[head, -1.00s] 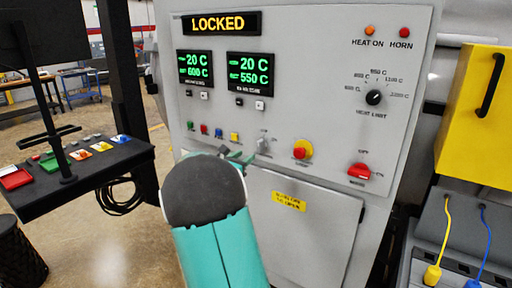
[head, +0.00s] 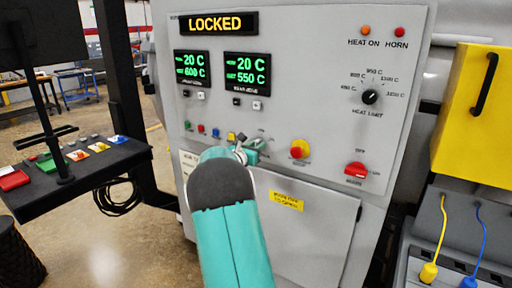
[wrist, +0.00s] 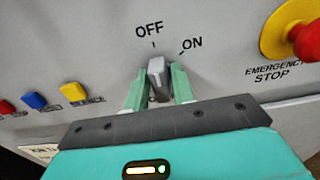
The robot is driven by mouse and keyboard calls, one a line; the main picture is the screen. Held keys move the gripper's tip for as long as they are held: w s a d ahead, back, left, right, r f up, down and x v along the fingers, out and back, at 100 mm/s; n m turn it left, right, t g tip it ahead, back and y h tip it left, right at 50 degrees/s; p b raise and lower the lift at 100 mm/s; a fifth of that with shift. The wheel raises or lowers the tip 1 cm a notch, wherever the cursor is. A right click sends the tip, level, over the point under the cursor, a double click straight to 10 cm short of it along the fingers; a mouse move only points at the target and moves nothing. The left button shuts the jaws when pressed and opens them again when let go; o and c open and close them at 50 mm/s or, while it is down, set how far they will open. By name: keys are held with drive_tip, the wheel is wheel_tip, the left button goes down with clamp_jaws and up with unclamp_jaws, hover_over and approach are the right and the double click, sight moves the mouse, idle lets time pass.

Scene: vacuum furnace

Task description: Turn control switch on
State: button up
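The control switch (wrist: 156,70) is a small grey lever knob on the grey panel, in the wrist view. Its upper end points toward the OFF mark; the ON mark is to its upper right. My gripper (wrist: 158,82) has one green finger on each side of the knob, with narrow gaps seeming to show between fingers and knob. The fingers look open around it; contact is not clear. In the head view my gripper (head: 246,146) is at the panel's lower middle, and my arm and fingers mostly hide the switch.
A red and yellow emergency stop button (wrist: 300,38) is close on the right of the switch. Yellow (wrist: 73,91), blue (wrist: 35,100) and red buttons are on the left. The display (head: 218,23) reads LOCKED. A red rotary switch (head: 355,169) is farther right.

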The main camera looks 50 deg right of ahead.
clamp_jaws()
drive_tip(key=shift+m, duration=0.4)
drive_tip(key=m, duration=0.5)
drive_tip(key=shift+s, duration=0.1)
drive_tip(key=m, duration=0.6)
drive_tip(key=shift+s+f, duration=0.1)
drive_tip(key=shift+f, duration=0.05)
drive_tip(key=shift+o, duration=2.2)
unclamp_jaws()
